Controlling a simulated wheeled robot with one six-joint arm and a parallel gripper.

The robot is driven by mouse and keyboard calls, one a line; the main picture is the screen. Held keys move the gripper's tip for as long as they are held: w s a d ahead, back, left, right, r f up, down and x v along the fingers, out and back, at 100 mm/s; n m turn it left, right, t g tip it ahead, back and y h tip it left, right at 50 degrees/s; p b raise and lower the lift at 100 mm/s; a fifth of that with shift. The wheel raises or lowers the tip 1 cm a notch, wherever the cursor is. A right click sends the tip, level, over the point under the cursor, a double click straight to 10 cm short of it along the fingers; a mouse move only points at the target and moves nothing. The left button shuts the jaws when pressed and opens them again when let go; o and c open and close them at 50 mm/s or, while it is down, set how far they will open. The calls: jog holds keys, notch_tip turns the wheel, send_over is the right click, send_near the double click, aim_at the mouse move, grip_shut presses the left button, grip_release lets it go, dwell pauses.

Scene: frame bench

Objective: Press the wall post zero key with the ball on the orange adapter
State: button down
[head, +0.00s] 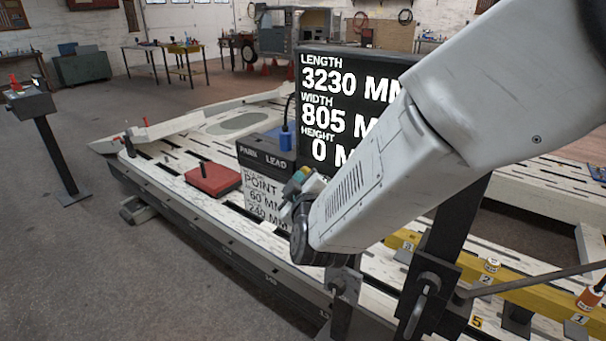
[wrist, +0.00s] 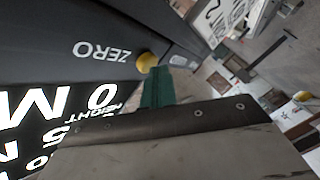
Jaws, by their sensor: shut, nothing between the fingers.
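A yellow rounded key (wrist: 147,60) sits beside the word ZERO on the dark face of the display board (head: 318,62). In the wrist view, my gripper's green tip (wrist: 158,78) is shut and reaches up to the key; I cannot tell whether they touch. No adapter shows in my gripper. In the head view, my gripper (head: 298,183) is at the lower left of the board, and my arm covers the board's right part. An orange piece with a white top (head: 590,298), possibly the orange adapter, stands near number 1 on the yellow rail. I see no ball on it clearly.
The yellow rail (head: 535,300) carries another small piece near number 2 (head: 491,265). A dark stand (head: 55,150) is at left; the floor there is clear.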

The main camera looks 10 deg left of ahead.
jog(key=shift+s+a, duration=0.25)
jog(key=shift+s, duration=0.45)
jog(key=s, duration=0.1)
jog(key=s+a, duration=0.1)
jog(key=s, duration=0.1)
jog(key=s+a, duration=0.1)
jog(key=shift+s, duration=0.3)
dwell(0.4)
